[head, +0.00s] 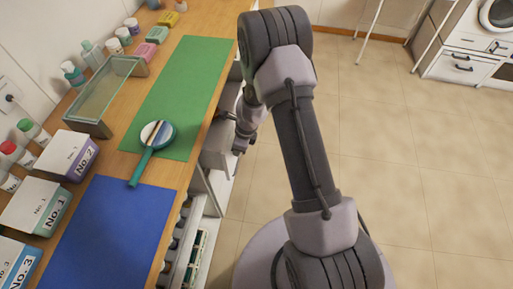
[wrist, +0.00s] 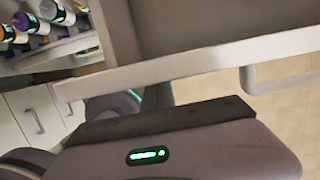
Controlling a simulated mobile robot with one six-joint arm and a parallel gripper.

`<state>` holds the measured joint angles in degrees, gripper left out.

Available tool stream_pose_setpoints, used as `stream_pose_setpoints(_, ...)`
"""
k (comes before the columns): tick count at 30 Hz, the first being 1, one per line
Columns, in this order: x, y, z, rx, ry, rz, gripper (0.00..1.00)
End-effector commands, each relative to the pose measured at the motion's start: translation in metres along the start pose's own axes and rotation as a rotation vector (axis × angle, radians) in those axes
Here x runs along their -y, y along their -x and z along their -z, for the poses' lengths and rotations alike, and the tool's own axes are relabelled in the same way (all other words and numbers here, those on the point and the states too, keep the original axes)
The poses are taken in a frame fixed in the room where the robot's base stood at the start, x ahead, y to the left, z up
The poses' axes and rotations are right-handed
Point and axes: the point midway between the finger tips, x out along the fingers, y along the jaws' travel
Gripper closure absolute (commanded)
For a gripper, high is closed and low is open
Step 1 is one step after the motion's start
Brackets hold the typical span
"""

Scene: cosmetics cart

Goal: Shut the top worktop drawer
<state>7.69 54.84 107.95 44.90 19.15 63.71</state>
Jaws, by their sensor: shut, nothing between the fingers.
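The top worktop drawer (head: 216,160) is pulled out from under the worktop's right edge in the head view, partly hidden by my arm. In the wrist view a pale drawer (wrist: 190,66) crosses the picture close up, with a bar handle (wrist: 282,84) at the right; I take it to be the same drawer. My gripper (head: 240,147) is shut and empty, low beside the drawer's outer end. I cannot tell whether it touches the drawer. Its fingers do not show clearly in the wrist view.
The worktop (head: 120,165) carries a green mat (head: 190,85), a blue mat (head: 110,235), a round teal-handled mirror or brush (head: 157,136), a glass-topped box (head: 105,95), labelled boxes and bottles. Open shelves below hold bottles (wrist: 45,15). Tiled floor (head: 400,180) at the right is clear.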

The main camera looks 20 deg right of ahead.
Motion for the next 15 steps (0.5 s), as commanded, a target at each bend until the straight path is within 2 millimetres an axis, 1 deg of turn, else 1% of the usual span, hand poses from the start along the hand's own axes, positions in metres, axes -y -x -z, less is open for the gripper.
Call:
stream_pose_setpoints(1, -0.001, 0.002, -0.01, 0.0, 0.003, -0.001, 1.0)
stream_pose_setpoints(6, 0.0, -0.005, -0.032, 0.0, 0.001, -0.001, 1.0)
stream_pose_setpoints(10, 0.0, -0.009, -0.042, 0.0, 0.001, -0.001, 1.0)
stream_pose_setpoints(15, 0.0, -0.012, -0.048, 0.0, -0.001, 0.0, 1.0)
